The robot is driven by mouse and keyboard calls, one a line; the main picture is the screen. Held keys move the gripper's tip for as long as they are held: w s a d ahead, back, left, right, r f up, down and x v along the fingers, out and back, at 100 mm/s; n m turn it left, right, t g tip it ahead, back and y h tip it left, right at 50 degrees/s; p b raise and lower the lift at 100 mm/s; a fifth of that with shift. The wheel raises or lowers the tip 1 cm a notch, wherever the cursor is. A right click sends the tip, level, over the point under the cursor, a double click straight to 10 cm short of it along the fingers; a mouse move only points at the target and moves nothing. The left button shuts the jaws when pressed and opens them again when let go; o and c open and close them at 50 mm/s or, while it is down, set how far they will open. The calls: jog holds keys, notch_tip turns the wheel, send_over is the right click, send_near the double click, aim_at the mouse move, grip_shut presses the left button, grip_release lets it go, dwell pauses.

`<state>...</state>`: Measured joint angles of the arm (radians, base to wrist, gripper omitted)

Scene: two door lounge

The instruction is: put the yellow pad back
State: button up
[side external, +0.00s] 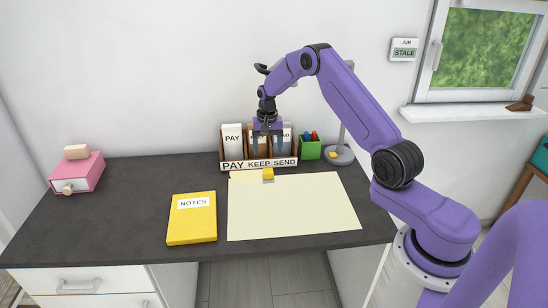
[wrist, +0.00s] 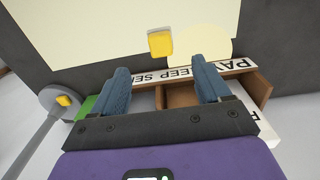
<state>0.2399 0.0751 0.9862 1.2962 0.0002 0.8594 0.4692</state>
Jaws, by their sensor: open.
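A small yellow block (side external: 268,173) sits at the back edge of the cream desk mat (side external: 300,215), just in front of the letter sorter; it also shows in the wrist view (wrist: 160,43). A larger yellow pad labelled NOTES (side external: 192,225) lies flat on the desk left of the mat. I cannot tell which of the two is the task's yellow pad. My gripper (side external: 270,151) points down over the sorter, behind the small block. In the wrist view its two blue fingers (wrist: 160,78) are apart with nothing held between them.
The sorter (side external: 258,164), marked PAY KEEP SEND, holds white envelopes. A green pen cup (side external: 310,149) and a grey lamp base (side external: 345,159) with a yellow piece stand right of it. A pink box (side external: 78,175) stands far left.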

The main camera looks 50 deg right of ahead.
jog(key=s+a+r+n, duration=0.3)
jog(key=a+r+n, duration=0.35)
jog(key=a, duration=0.75)
jog(key=s+a+r+n, duration=0.4)
jog(key=s+a+r, duration=0.3)
jog(key=s+a, duration=0.25)
jog(key=s+a+r+n, duration=0.2)
jog(key=s, duration=0.5)
jog(key=s+a+r+n, duration=0.1)
jog(key=s+a+n, duration=0.15)
jog(key=s, duration=0.45)
jog(key=s+d+n, duration=0.2)
jog(key=s+n, duration=0.1)
jog(key=s, duration=0.5)
jog(key=s+d+n, duration=0.2)
jog(key=s+n, duration=0.1)
jog(key=s, duration=0.4)
jog(key=shift+s+d+n, duration=0.3)
jog(key=shift+s+d, duration=0.05)
jog(key=shift+r, duration=0.1)
